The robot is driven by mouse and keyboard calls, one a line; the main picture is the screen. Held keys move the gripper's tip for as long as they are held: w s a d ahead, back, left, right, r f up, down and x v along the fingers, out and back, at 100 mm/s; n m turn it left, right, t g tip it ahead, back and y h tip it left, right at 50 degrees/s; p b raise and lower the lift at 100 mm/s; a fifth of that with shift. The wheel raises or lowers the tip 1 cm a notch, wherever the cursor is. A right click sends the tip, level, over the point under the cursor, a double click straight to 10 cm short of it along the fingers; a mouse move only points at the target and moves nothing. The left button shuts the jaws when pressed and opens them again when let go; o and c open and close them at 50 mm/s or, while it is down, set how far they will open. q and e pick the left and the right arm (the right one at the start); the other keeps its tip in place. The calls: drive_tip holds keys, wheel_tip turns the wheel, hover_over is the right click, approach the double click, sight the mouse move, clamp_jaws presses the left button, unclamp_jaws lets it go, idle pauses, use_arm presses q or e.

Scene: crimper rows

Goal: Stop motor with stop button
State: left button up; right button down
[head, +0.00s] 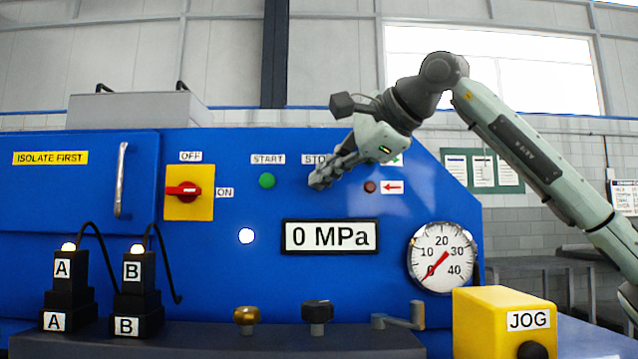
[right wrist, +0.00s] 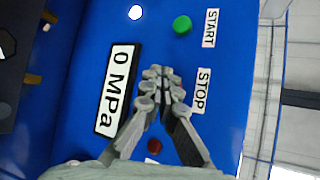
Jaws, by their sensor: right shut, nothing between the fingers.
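The STOP label (head: 312,159) is on the blue panel (head: 340,265) and is partly covered by my right gripper (head: 320,181). The spot just below the label, where the stop button belongs, is hidden behind the fingertips. In the right wrist view, my right gripper (right wrist: 160,76) is shut and empty, its fingertips beside the STOP label (right wrist: 202,90). I cannot tell whether they touch the panel. The green start button (head: 267,181) is left of the gripper under the START label (head: 267,159). My left gripper is not in view.
A dark red button (head: 370,186) with an arrow label is just right of the fingers. The display (head: 330,236) below reads 0 MPa. A yellow OFF/ON switch (head: 189,192) has its red handle horizontal. The gauge (head: 440,258) and yellow JOG box (head: 505,325) are lower right.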

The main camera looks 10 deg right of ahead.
drive_tip(key=shift+s, duration=0.1)
drive_tip(key=s, duration=0.2)
drive_tip(key=s+a+b, duration=0.1)
drive_tip(key=s, duration=0.1)
drive_tip(key=shift+s+b, duration=0.3)
drive_tip(key=shift+s, duration=0.05)
idle(0.8)
